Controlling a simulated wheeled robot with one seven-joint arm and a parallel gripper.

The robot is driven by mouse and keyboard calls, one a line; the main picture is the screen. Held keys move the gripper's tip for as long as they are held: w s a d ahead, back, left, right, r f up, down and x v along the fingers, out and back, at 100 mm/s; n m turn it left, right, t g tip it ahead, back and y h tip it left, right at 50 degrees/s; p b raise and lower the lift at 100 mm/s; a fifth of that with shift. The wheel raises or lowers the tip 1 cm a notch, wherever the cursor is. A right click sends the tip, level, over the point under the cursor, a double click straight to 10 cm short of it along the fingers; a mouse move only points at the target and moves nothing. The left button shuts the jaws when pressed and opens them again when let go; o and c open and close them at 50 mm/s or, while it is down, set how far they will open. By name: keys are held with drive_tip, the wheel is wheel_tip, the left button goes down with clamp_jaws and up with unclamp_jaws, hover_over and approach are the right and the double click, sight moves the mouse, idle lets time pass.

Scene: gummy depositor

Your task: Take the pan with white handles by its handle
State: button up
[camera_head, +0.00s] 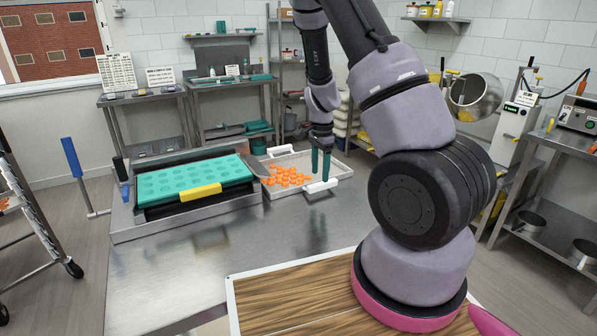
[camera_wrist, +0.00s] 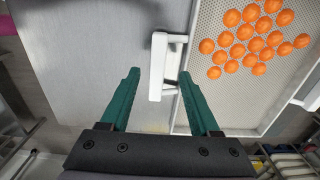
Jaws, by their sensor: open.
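The pan with white handles (camera_head: 341,169) is a shallow perforated tray at the table's far right, with orange pieces (camera_head: 283,177) in it. Its near white handle (camera_head: 322,186) sticks out toward the front. In the wrist view the pan (camera_wrist: 208,112) is at the right, and this handle (camera_wrist: 156,80) shows between my fingers. My gripper (camera_head: 319,179) points down right at the handle, open and empty. In the wrist view my gripper (camera_wrist: 159,74) has one green finger on each side of the handle. I cannot tell how far the fingertips reach down beside it.
A teal mould (camera_head: 170,183) with a yellow handle (camera_head: 201,191) sits in a metal machine left of the pan. A wooden board (camera_head: 290,302) lies in front. The steel table (camera_head: 225,250) between is clear. A blue lever (camera_head: 72,158) stands at the left.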

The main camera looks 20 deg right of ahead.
sight(322, 183)
drive_tip(key=f, duration=0.2)
drive_tip(key=d+f, duration=0.1)
drive_tip(key=f, duration=0.2)
drive_tip(key=shift+f, duration=0.1)
clamp_jaws()
idle(1.3)
